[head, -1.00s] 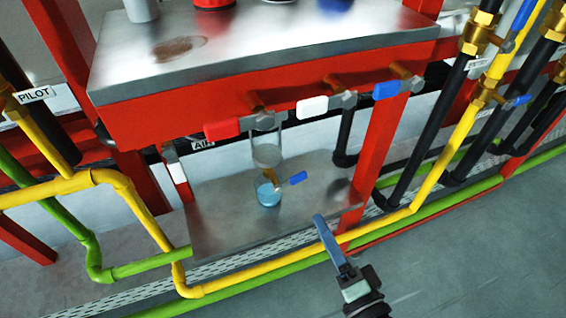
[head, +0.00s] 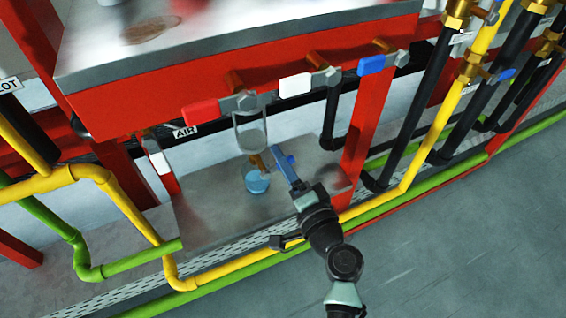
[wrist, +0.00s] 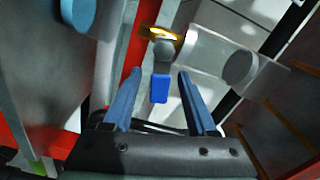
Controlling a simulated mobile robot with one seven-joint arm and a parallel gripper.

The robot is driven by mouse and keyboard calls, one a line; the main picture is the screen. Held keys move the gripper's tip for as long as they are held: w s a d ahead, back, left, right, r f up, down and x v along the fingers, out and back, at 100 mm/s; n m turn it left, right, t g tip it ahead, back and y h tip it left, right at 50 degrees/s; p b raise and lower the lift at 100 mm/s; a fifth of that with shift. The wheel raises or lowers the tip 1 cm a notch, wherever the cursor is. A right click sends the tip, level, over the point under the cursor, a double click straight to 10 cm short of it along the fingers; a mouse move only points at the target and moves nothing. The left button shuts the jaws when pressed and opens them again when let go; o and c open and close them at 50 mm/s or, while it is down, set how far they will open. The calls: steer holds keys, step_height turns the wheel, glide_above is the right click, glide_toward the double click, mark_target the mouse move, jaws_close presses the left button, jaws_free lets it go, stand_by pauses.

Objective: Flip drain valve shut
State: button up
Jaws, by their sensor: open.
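The drain valve has a small blue lever and a brass body (head: 257,162) under the clear sight cylinder (head: 250,138). In the wrist view the blue lever (wrist: 159,89) lies between my gripper's two fingers (wrist: 157,72), with a visible gap on both sides. The valve's grey hub and brass ring (wrist: 160,33) show beyond the fingertips. My gripper (head: 283,160) is open and empty, at the lever in the head view, where a finger partly covers it. A cup of blue liquid (head: 257,184) stands below the valve on the metal shelf (head: 200,210).
Red, white and blue lever valves (head: 201,113) line the red beam above. A red post (head: 362,130) stands to the right. Yellow (head: 215,271) and green pipes run along the shelf's front. The floor (head: 460,240) at the right is clear.

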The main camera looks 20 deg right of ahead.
steer(key=shift+w, duration=0.1)
jaws_close()
stand_by(0.3)
steer(key=shift+d+f+m, duration=0.1)
steer(key=shift+f+m, duration=0.2)
steer(key=shift+m, duration=0.5)
steer(key=shift+f+m, duration=0.25)
steer(key=shift+m, duration=0.55)
jaws_free()
steer(key=s+p, duration=0.1)
steer(key=s, duration=1.2)
steer(key=shift+d, duration=0.2)
